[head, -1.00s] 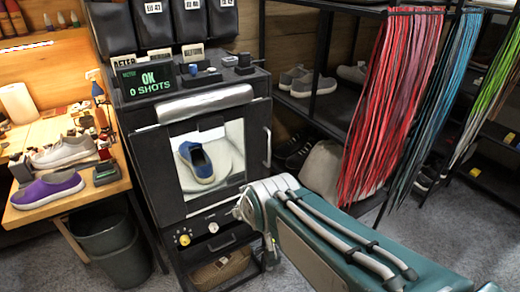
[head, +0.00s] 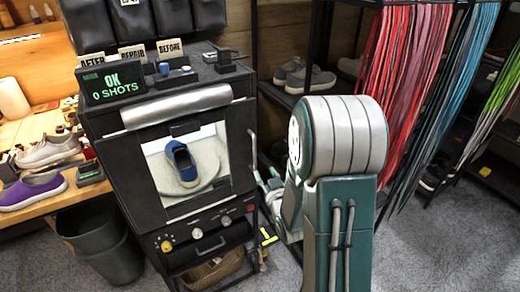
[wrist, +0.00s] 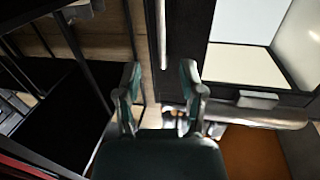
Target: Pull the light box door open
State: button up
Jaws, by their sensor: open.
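The light box (head: 100,125) is a black cabinet, its door (head: 232,150) closed around a bright window. A blue shoe (head: 182,165) sits inside on a round pale plate. A slim vertical door handle (head: 252,150) is on the door's right side. In the head view my gripper is mostly hidden by my own arm, right of the box. In the wrist view my gripper (wrist: 161,75) is open and empty. The handle (wrist: 162,35) shows as a pale bar in line with the gap between the fingertips; I cannot tell how far beyond them it is.
A dark shelf rack with grey shoes (head: 304,78) and hanging red laces (head: 400,80) stands right of the box. A bin (head: 100,245) and a workbench (head: 60,200) are on the left. Grey carpet (head: 430,245) is free at front right.

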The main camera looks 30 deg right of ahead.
aim_at(255, 155)
jog(key=w, duration=0.3)
jog(key=w+d, duration=0.1)
jog(key=w, duration=0.3)
jog(key=w+d, duration=0.1)
jog(key=w, duration=0.2)
jog(key=shift+w+f, duration=0.1)
jog(key=shift+w, duration=0.05)
jog(key=shift+w+a, duration=0.1)
jog(key=shift+a, duration=0.35)
jog(key=shift+d, duration=0.1)
grip_shut()
jog(key=shift+d, duration=0.15)
